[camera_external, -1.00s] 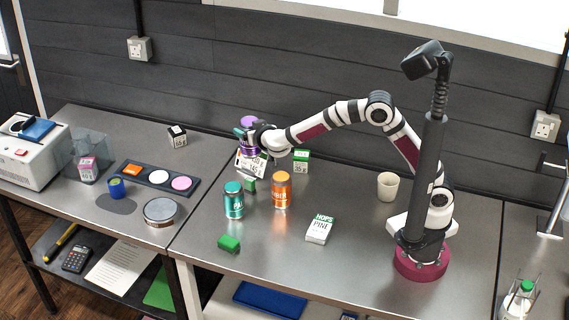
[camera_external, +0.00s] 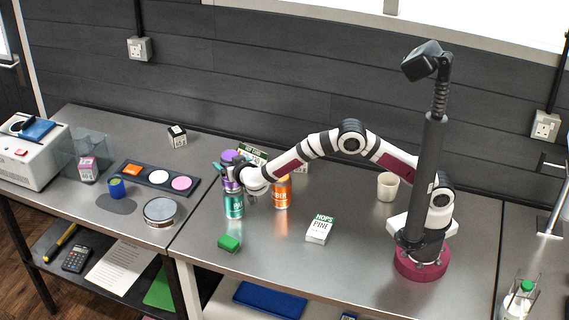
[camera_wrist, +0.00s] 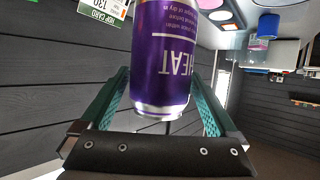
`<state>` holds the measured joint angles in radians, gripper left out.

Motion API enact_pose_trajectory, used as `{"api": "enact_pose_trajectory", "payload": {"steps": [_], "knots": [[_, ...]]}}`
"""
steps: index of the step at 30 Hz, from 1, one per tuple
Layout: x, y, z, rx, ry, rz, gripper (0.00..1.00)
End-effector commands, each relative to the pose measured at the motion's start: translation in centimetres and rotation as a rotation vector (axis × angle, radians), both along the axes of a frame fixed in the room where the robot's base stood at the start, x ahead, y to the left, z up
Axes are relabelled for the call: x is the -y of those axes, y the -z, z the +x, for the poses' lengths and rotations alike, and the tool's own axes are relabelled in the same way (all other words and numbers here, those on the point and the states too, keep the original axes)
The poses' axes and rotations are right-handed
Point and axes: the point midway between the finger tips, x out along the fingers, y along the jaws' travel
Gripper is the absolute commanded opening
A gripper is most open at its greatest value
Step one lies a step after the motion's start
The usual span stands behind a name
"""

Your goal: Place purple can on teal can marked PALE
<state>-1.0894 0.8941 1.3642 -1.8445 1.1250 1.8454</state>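The purple can (camera_external: 230,157) stands upright in my gripper (camera_external: 226,171), directly above the teal can (camera_external: 234,208) in the external view. The arm partly hides where the two cans meet, so I cannot tell whether they touch. In the wrist view the purple can (camera_wrist: 163,60) shows upside-down white lettering, partly "HEAT". My gripper's teal fingers (camera_wrist: 160,95) lie along both its sides, closing on it toward their tips. The teal can stands on the steel bench; its marking is too small to read.
An orange can (camera_external: 281,192) stands close right of the teal can, partly behind my wrist. A sign card (camera_external: 252,153) stands behind. A cream cup (camera_external: 388,186) stands farther right.

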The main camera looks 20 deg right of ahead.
Motion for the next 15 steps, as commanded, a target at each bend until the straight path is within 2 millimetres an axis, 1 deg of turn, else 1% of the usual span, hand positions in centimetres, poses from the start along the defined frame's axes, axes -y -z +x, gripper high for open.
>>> {"api": "enact_pose_trajectory", "payload": {"steps": [6, 8, 11, 15], "knots": [[0.0, 0.0, 0.0, 0.0, 0.0, 0.0, 1.0], [0.0, -0.3, -0.1, 0.0, 0.0, 0.001, 1.0], [-0.1, -1.1, -1.8, 0.0, -0.003, 0.001, 1.0], [-0.1, -2.7, -5.6, 0.001, -0.005, 0.002, 1.0]]}}
